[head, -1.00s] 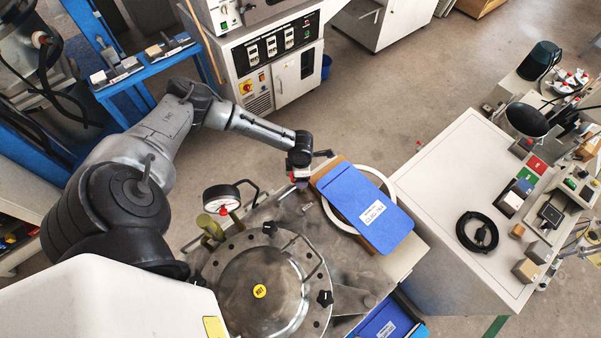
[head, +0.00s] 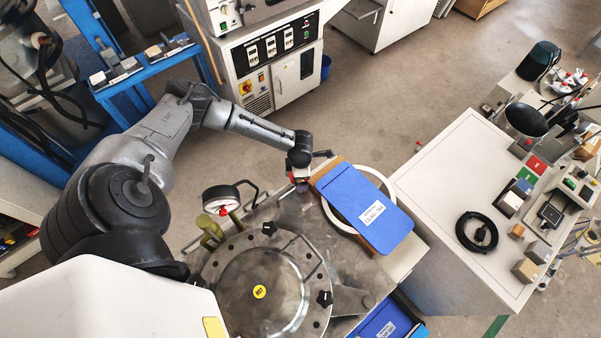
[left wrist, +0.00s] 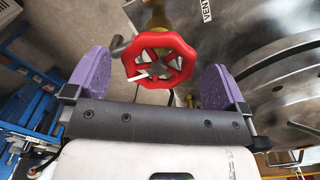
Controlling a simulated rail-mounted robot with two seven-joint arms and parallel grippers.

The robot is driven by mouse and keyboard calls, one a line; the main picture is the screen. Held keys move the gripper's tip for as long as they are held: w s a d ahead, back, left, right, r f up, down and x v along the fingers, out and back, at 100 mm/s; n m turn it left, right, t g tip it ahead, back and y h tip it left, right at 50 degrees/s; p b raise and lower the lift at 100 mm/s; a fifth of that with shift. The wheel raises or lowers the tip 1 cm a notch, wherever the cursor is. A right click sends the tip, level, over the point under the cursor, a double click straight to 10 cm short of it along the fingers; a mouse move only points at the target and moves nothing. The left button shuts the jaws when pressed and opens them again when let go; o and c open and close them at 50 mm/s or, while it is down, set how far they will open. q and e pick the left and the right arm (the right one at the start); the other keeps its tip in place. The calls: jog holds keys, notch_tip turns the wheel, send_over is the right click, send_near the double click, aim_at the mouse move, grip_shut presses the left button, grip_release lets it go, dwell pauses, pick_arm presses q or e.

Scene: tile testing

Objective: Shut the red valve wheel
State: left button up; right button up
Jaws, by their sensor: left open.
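The red valve wheel (left wrist: 181,61) shows in the left wrist view, with a spoked rim. It lies between the two purple finger pads of my left gripper (left wrist: 157,77), which is open with a gap on each side of the wheel. In the head view my left gripper (head: 300,180) is small, at the far edge of the metal vessel's table. The wheel cannot be made out clearly there. My right gripper is not in view.
A round metal vessel lid (head: 258,290) with black knobs stands in front, beside a pressure gauge (head: 221,199). A blue folder (head: 365,209) lies right of my gripper. A white bench (head: 450,190) holds a coiled black cable (head: 477,233) farther right.

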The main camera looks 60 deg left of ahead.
pick_arm(q)
notch_tip(320, 180, up, 14)
jog(key=shift+f+p, duration=0.15)
jog(key=shift+p, duration=0.2)
dwell(0.6)
